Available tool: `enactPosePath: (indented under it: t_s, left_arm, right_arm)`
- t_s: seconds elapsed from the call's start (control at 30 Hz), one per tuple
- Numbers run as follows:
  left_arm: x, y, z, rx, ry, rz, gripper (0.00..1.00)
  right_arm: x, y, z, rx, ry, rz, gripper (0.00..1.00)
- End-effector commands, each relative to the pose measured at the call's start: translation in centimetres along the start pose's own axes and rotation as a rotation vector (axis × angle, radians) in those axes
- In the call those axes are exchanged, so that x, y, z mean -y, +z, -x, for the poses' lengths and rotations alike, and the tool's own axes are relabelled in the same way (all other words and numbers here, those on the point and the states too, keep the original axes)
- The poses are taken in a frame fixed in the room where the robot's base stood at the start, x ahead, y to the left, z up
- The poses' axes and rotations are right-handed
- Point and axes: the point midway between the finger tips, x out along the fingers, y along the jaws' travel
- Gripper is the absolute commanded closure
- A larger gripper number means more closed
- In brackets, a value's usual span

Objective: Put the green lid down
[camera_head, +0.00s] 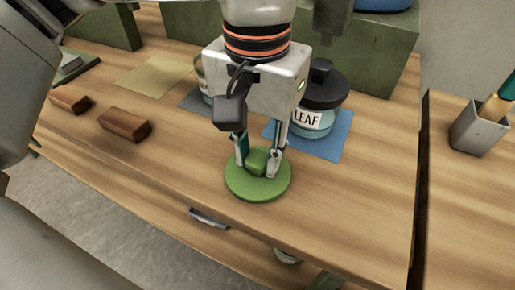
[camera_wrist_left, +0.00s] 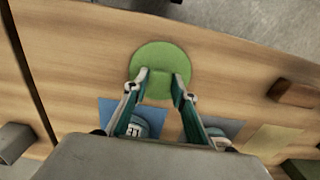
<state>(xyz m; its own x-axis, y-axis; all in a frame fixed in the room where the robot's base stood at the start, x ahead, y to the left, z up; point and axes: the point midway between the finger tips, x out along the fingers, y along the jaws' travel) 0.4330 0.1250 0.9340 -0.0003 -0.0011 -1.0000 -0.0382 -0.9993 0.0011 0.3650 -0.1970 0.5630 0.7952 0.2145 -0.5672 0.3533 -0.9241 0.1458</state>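The green lid (camera_head: 258,186) is a round disc with a knob on top. It lies level at the wooden counter's front, seemingly on the surface; any small gap beneath cannot be made out. My left gripper (camera_head: 257,165) points down over it, fingers closed against both sides of the knob. The left wrist view shows the same lid (camera_wrist_left: 160,56) and the fingertips (camera_wrist_left: 160,83) at its knob. A glass jar labelled LEAF (camera_head: 312,122) with a dark lid (camera_head: 319,88) stands behind on a blue mat (camera_head: 333,145). My right gripper is not seen.
Behind my left gripper, another jar (camera_head: 205,88) is mostly hidden on a grey mat (camera_head: 190,101). A yellow mat (camera_head: 152,76) and two brown wooden blocks (camera_head: 125,124) lie left. A grey holder (camera_head: 477,130) stands right, beyond a gap. Bare counter surrounds the lid.

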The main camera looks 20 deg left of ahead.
Motion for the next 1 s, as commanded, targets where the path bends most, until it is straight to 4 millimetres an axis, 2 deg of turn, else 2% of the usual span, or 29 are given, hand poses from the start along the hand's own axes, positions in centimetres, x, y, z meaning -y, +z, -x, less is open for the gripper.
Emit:
enactPosePath:
  t_s: [0.37, 0.47, 0.57, 0.73, 1.0]
  left_arm:
    - [0.0, 0.0, 0.1, 0.001, -0.001, 0.000, 0.59]
    - [0.0, 0.0, 0.6, -0.001, -0.001, 0.000, 0.59]
    - [0.0, 0.0, 2.0, -0.007, -0.001, 0.003, 0.59]
    - [0.0, 0.0, 5.7, -0.012, -0.001, 0.003, 0.59]
    - [-0.1, 0.1, 10.6, -0.009, 0.000, 0.001, 0.59]
  right_arm:
    - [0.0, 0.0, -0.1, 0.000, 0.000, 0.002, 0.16]
    - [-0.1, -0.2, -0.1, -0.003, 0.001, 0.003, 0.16]
    - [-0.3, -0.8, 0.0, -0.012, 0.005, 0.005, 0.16]
    - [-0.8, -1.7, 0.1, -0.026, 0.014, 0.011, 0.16]
    - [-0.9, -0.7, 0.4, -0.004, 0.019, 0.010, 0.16]
